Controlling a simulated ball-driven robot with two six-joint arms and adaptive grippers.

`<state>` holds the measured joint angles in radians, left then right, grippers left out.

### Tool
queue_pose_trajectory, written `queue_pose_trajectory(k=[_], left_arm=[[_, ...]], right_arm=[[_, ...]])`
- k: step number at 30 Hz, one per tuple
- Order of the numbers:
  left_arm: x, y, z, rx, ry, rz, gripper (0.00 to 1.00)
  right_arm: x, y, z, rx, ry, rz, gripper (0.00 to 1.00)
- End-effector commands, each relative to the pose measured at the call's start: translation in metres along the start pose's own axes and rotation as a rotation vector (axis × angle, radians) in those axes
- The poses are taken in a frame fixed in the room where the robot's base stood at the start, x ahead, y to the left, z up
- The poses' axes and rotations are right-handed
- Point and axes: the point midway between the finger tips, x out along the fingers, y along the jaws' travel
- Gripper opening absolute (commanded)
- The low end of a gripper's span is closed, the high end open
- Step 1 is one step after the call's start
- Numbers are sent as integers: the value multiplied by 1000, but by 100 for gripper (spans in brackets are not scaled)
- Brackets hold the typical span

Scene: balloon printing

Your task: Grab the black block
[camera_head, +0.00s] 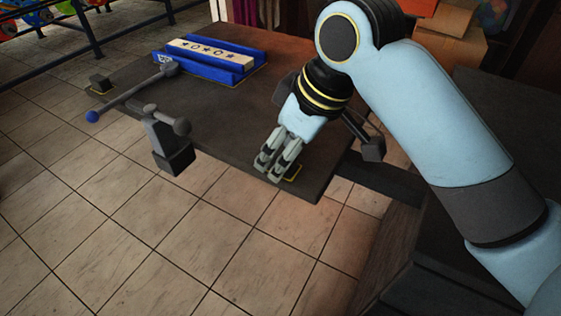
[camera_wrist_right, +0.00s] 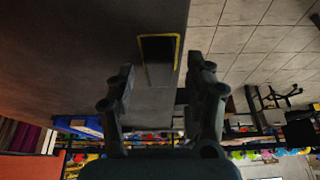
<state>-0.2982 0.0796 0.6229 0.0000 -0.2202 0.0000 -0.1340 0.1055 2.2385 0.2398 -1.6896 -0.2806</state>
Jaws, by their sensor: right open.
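The black block (camera_wrist_right: 158,48) lies by the table's edge, within a yellow outline, in the right wrist view. It is between and beyond the fingertips of my right gripper (camera_wrist_right: 162,85), which is open and empty. In the head view my right gripper (camera_head: 277,162) points down over the table's near corner. Its fingers hide most or all of the block there, and only bits of the yellow outline (camera_head: 294,173) show beside them. I cannot tell how far the fingertips are above the block. My left gripper is not in view.
The dark table (camera_head: 215,115) holds a blue tray (camera_head: 245,68) with a pale starred strip (camera_head: 210,50) at the back. A small dark block (camera_head: 99,82) sits at its left corner. A clamp (camera_head: 172,150) with a blue-ended handle juts from the left edge. Tiled floor lies in front.

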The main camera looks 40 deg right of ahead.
Motion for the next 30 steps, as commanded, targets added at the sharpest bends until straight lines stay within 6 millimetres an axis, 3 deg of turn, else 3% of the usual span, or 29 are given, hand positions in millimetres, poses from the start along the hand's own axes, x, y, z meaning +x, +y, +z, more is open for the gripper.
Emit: queue_pose_trajectory(k=[6,18,30], left_arm=[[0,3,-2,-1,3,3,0],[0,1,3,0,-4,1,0],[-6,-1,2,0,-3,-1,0]], right_arm=[[0,0,0,-1,1,1,54],[0,0,0,-1,0,1,2],[-4,1,-3,0,1,1,0]])
